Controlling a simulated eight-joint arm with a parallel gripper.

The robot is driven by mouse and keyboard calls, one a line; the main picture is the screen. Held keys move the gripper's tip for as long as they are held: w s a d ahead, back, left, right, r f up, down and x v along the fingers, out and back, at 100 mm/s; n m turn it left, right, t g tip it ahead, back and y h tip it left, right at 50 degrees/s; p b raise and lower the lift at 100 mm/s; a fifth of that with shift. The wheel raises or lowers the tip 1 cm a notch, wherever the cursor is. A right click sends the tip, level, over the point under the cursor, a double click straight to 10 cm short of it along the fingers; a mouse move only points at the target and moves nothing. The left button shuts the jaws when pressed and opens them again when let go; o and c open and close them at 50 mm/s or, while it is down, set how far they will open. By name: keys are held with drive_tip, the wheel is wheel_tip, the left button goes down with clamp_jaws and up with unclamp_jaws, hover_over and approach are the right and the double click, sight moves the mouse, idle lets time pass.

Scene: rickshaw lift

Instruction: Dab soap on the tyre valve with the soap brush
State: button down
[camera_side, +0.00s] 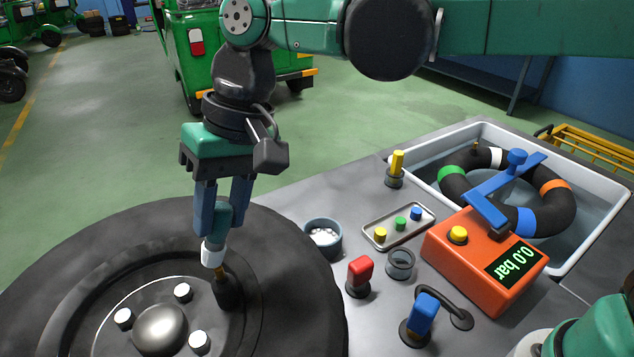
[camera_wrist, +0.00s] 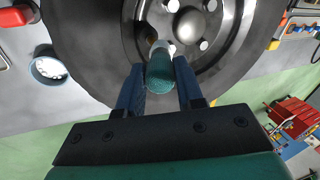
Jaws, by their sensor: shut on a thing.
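My gripper (camera_side: 222,205) is shut on the soap brush (camera_side: 213,250), which has a teal handle and a white head pointing down. In the wrist view the brush handle (camera_wrist: 160,72) sits between the two blue fingers. The tyre valve (camera_side: 226,290) is a black stem with a brass top, standing on the wheel's rim. The brush head is right at the valve's brass top and appears to touch it, though a small gap cannot be ruled out. The big black tyre (camera_side: 300,260) lies flat beneath.
A soap pot (camera_side: 322,239) with white suds stands right of the tyre. Beyond are a small tray (camera_side: 399,228) of coloured caps, red and blue knobs, an orange gauge box (camera_side: 485,262) reading 0.0 bar, and a water basin (camera_side: 604,230) with an inner tube under a blue clamp.

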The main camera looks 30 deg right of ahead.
drive_tip(key=shift+f, duration=0.55)
idle(1.1)
drive_tip(key=shift+r, duration=0.1)
drive_tip(key=shift+r, duration=3.4)
